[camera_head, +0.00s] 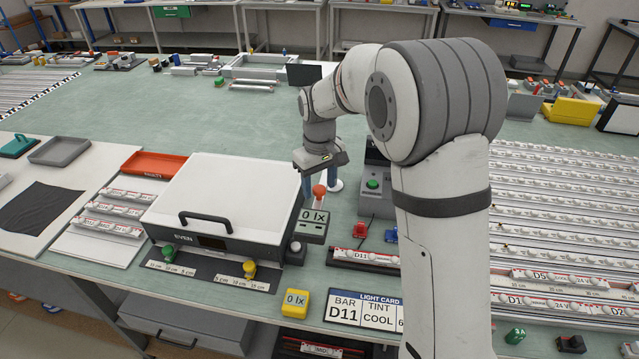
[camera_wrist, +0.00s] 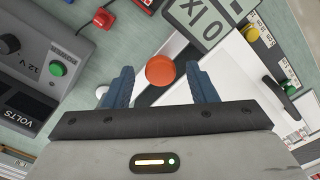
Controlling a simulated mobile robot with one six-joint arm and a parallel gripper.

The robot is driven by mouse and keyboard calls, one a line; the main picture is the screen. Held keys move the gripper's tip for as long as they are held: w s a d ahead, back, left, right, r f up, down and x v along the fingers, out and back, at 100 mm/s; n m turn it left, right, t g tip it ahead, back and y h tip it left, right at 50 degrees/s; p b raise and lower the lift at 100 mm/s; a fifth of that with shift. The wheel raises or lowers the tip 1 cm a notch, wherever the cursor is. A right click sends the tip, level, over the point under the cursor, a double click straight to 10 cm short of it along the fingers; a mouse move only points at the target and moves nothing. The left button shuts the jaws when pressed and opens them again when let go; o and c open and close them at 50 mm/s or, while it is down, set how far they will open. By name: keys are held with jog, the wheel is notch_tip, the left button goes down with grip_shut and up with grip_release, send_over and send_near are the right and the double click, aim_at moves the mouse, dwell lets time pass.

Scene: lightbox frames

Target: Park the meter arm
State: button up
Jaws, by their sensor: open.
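The meter arm's orange knob (camera_head: 319,191) stands by the lightbox's right side, near the meter's display (camera_head: 314,216), which reads 0 lx. In the wrist view the round orange knob (camera_wrist: 160,70) shows between my blue fingertips, with a gap on each side. The display (camera_wrist: 205,22) is upside down at the top there. My gripper (camera_head: 320,184) is open and points down over the knob; it also shows in the wrist view (camera_wrist: 161,78). The lightbox (camera_head: 232,192) has a white top, a black handle and the word EVEN. Most of the meter arm's bar is hidden.
A control box with a green button (camera_head: 372,184) stands right of the knob. A red clip (camera_head: 360,230) and a D11 strip (camera_head: 366,256) lie in front of it.

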notch_tip(320, 180, up, 7)
jog(key=shift+r+b, duration=0.1)
jog(key=shift+b, duration=0.5)
jog(key=shift+r, duration=0.2)
jog(key=shift+s+d, duration=0.1)
jog(key=s+d+r+m+t, duration=0.1)
jog(key=s+d+r+m, duration=0.1)
jog(key=s+d, duration=0.4)
jog(key=s+d+r+m+t, duration=0.1)
jog(key=s+d+m, duration=0.15)
jog(key=s, duration=0.55)
jog(key=s+d+f+m, duration=0.1)
jog(key=s+d+f, duration=0.1)
jog(key=s, duration=0.4)
jog(key=s+d+f+m+t, duration=0.1)
jog(key=s+d+f, duration=0.1)
jog(key=s, duration=0.5)
jog(key=shift+d+b, duration=0.4)
jog(key=shift+d, duration=0.45)
